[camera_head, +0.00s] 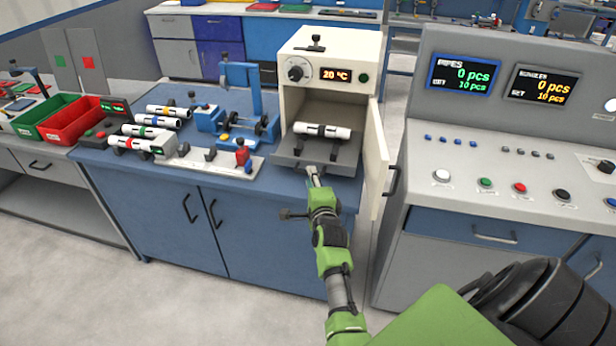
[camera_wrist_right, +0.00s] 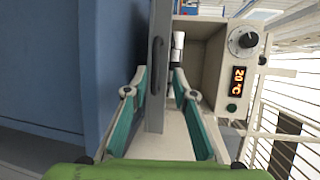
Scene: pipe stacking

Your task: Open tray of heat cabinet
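The cream heat cabinet (camera_head: 325,50) stands at the right end of the blue bench, and its door (camera_head: 375,160) is swung open to the right. Its grey tray (camera_head: 340,163) shows at the mouth, bearing a white pipe (camera_head: 322,131) with dark bands. My right gripper (camera_head: 311,172) is at the tray's front. In the right wrist view, its teal fingers (camera_wrist_right: 159,72) stand apart on either side of the grey tray front and dark handle (camera_wrist_right: 157,65); contact is unclear. My left gripper is not in view.
Several pipes (camera_head: 157,124) lie left on the bench near a blue fixture (camera_head: 240,120). Red (camera_head: 75,120) and green (camera_head: 47,113) bins stand farther left. A grey control console (camera_head: 490,150) stands right of the open door. The floor in front is clear.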

